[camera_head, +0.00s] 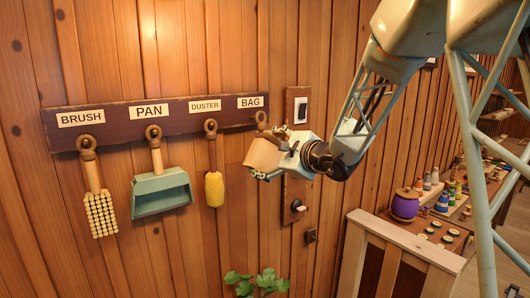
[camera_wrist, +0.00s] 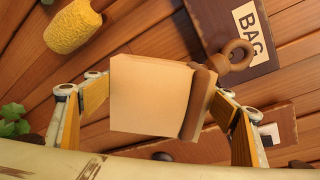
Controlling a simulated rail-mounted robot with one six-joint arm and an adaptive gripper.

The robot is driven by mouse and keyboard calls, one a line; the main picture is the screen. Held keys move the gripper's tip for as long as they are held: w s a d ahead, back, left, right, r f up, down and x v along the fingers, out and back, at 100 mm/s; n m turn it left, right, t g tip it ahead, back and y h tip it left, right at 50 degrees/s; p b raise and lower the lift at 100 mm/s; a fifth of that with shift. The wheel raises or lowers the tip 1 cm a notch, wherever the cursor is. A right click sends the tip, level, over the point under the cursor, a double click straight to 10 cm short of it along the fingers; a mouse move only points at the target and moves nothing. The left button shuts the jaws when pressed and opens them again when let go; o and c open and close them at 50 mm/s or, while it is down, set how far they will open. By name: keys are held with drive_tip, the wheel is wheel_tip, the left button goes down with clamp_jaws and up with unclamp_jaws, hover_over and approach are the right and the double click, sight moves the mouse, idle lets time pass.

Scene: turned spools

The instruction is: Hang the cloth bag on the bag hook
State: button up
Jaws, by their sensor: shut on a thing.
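The tan cloth bag (camera_head: 264,153) is in my gripper (camera_head: 272,168), just below the BAG label on the wall rail. In the wrist view the bag (camera_wrist: 150,95) sits between my two fingers (camera_wrist: 158,98), with a brown bar along its right side.
The brush (camera_head: 101,212), pan (camera_head: 161,193) and duster (camera_head: 214,188) hang left on the dark rail (camera_head: 180,117). A switch panel (camera_head: 297,150) is just right of my gripper. A plant (camera_head: 255,284) is below.

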drive_tip(key=shift+r+p+x, duration=0.15)
drive_tip(key=shift+p+x, duration=0.35)
drive_tip(key=shift+x, duration=0.2)
drive_tip(key=shift+r+p+x, duration=0.15)
drive_tip(key=shift+p+x, duration=0.3)
drive_tip(key=shift+x, duration=0.3)
drive_tip(key=shift+w+a+f+b, duration=0.25)
drive_tip(key=shift+w+f+b, duration=0.2)
drive_tip(key=shift+b, duration=0.6)
drive_tip(key=shift+a+f+b, duration=0.1)
drive_tip(key=shift+b, duration=0.55)
drive_tip(key=o, duration=1)
drive_tip(key=shift+s, duration=0.1)
drive_tip(key=shift+v, duration=5.95)
